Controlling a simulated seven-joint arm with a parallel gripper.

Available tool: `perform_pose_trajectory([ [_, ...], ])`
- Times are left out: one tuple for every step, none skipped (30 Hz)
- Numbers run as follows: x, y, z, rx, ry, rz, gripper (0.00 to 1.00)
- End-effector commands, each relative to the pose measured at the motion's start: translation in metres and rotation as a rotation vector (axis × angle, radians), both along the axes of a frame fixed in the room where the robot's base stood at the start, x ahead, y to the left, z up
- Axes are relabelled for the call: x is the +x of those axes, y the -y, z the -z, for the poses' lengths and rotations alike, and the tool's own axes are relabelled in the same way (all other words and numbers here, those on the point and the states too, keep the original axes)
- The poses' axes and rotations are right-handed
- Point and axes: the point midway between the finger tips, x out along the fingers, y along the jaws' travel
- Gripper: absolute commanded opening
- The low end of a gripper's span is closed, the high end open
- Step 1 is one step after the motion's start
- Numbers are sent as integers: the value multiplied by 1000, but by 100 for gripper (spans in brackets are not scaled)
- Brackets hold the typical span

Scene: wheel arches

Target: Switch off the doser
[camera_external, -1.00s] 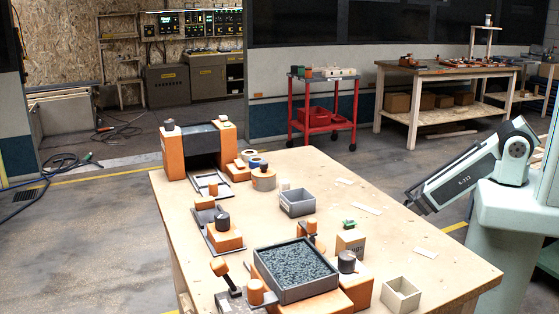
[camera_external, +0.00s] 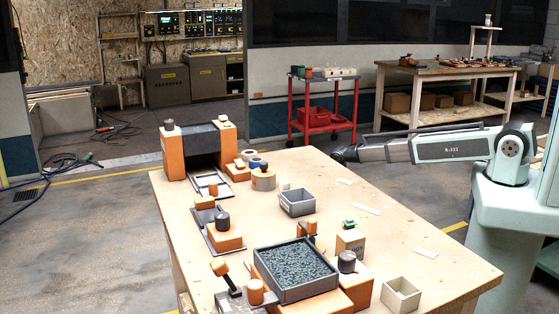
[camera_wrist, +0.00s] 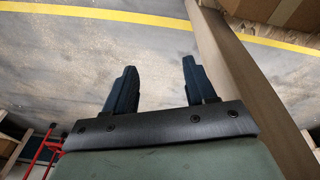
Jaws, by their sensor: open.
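No thing in view is clearly labelled as the doser. Candidates on the wooden table in the external view are an orange unit with a tray of grey granules (camera_external: 296,268) and a black knob (camera_external: 347,261), a lever device (camera_external: 226,275) at the front left, an orange block with a black knob (camera_external: 222,222), and a large orange machine (camera_external: 175,155) at the far end.
A grey bin (camera_external: 297,203) and a pale bin (camera_external: 401,295) stand on the table (camera_external: 440,262). A red cart (camera_external: 323,112) and a workbench (camera_external: 445,72) stand behind. The table's right side is mostly clear. The wrist view shows floor with a yellow line (camera_wrist: 120,14).

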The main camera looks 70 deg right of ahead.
Motion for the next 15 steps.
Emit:
perform_pose_trajectory([
  [19, 17, -16, -13, 31, 20, 55],
  [27, 26, -26, -21, 48, 31, 55],
  [37, 37, -39, -31, 71, 46, 55],
  [45, 46, -49, -38, 89, 57, 55],
  [53, 55, -59, -46, 105, 68, 55],
  [62, 66, -73, -56, 128, 82, 55],
  [69, 74, -83, -62, 143, 92, 55],
  [76, 81, -93, -69, 159, 103, 55],
  [84, 89, -106, -77, 177, 115, 55],
  [89, 95, -116, -83, 191, 124, 55],
  [95, 101, -125, -88, 202, 132, 55],
  [102, 106, -137, -95, 218, 143, 55],
  [107, 109, -145, -99, 227, 150, 55],
  [112, 112, -153, -103, 237, 156, 55],
  [119, 114, -164, -108, 249, 163, 55],
])
